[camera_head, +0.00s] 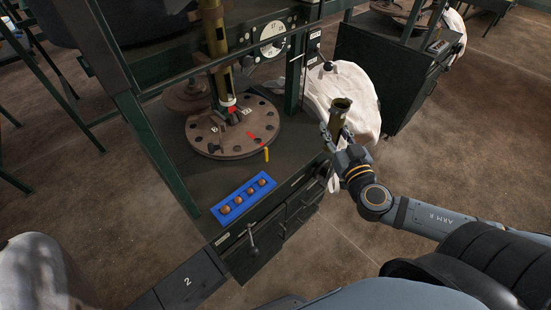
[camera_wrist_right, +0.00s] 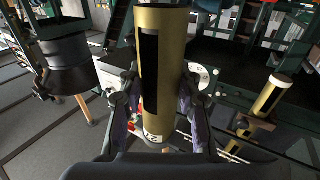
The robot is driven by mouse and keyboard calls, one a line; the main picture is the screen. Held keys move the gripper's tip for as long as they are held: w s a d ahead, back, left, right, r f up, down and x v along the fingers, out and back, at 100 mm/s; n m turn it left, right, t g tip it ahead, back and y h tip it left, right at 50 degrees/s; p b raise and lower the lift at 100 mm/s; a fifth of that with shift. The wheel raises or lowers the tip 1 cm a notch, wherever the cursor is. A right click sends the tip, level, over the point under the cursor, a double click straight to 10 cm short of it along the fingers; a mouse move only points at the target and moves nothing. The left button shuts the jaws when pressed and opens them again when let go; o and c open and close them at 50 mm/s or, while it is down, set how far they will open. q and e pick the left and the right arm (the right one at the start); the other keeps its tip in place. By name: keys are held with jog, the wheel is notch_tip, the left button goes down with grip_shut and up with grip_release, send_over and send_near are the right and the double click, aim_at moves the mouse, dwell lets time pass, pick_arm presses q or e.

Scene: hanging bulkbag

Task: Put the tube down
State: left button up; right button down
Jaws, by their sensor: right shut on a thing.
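My right gripper (camera_head: 336,134) is shut on a brass-olive tube (camera_head: 339,114), held roughly upright beside the right edge of the cabinet, in front of a white bag. In the right wrist view the tube (camera_wrist_right: 172,70) stands between the two fingers (camera_wrist_right: 157,100), with a dark slot along its side and a white numbered label near its lower end. The tube's lower part is hidden behind the gripper in the head view. My left gripper is not in view.
The dark cabinet top (camera_head: 185,180) carries a round plate with holes (camera_head: 262,139), a blue tray (camera_head: 226,209) with several brown balls, and an upright brass column (camera_head: 214,40). The white bag (camera_head: 358,95) bulges at the cabinet's right. Green frame posts (camera_head: 150,140) stand on the left.

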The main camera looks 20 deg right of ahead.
jog(key=w+f+b, duration=0.1)
jog(key=b, duration=0.2)
jog(key=shift+w+d+f, duration=0.35)
jog(key=shift+d, duration=0.05)
jog(key=w+d+f+b, duration=0.1)
jog(key=w+f+b, duration=0.1)
jog(key=w+f, duration=0.1)
jog(key=w+d+f+b, duration=0.1)
jog(key=w+f+b, duration=0.2)
jog(key=w+f, duration=0.1)
jog(key=w+d+f+b, duration=0.1)
jog(key=w+f+b, duration=0.2)
jog(key=w+f, duration=0.1)
jog(key=shift+w+d+f, duration=0.1)
jog(key=shift+d+f, duration=0.05)
jog(key=shift+d, duration=0.15)
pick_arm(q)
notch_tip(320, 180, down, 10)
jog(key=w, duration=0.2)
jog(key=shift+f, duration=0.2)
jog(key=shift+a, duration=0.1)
